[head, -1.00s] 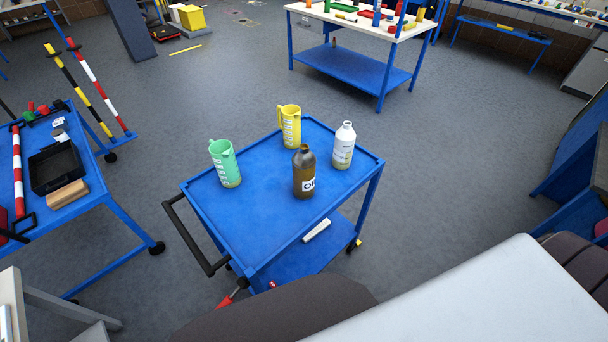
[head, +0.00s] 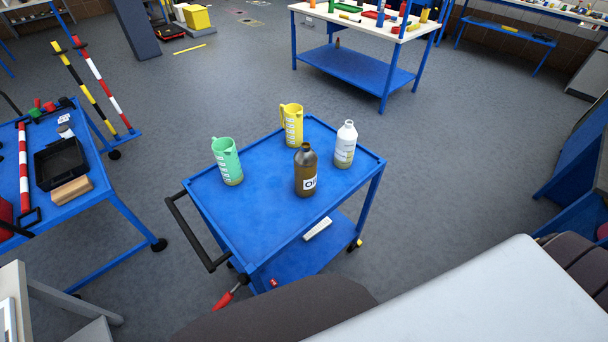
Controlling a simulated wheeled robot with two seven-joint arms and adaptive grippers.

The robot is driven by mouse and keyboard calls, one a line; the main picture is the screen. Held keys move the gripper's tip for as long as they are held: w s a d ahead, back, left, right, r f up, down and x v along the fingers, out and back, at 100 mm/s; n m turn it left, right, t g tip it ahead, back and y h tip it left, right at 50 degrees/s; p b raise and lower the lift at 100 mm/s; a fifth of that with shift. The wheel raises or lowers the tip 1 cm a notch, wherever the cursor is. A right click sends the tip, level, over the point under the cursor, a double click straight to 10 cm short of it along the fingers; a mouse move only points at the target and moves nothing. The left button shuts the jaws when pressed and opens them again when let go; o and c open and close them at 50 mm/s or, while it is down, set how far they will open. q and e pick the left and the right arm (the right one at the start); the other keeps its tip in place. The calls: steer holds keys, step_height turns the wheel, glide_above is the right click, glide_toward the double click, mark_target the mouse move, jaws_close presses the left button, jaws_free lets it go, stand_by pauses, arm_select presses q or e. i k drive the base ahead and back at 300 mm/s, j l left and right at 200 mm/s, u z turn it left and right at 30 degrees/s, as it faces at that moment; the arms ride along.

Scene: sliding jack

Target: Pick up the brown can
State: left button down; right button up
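The brown can (head: 306,172) is a dark brown bottle with a white label of black letters. It stands upright on the top of a blue cart (head: 255,215), towards the cart's near right part. A white bottle (head: 345,145) stands behind it to the right. A yellow jug (head: 292,125) stands behind it, and a green jug (head: 227,161) stands to its left. Nothing holds the can. Neither of my grippers is in view.
The cart has a black handle (head: 190,235) on its left. Another blue table (head: 95,205) with tools stands at the left. A blue and white workbench (head: 345,65) stands behind. Grey floor (head: 450,170) is clear to the cart's right.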

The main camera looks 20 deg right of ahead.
mark_target(305, 158)
steer(key=k+u, duration=0.35)
steer(key=k+j+u, duration=0.15)
steer(key=k+u, duration=0.25)
steer(key=k, duration=0.15)
steer(key=k+j+u, duration=0.35)
steer(key=k+l, duration=0.05)
steer(key=l, duration=0.05)
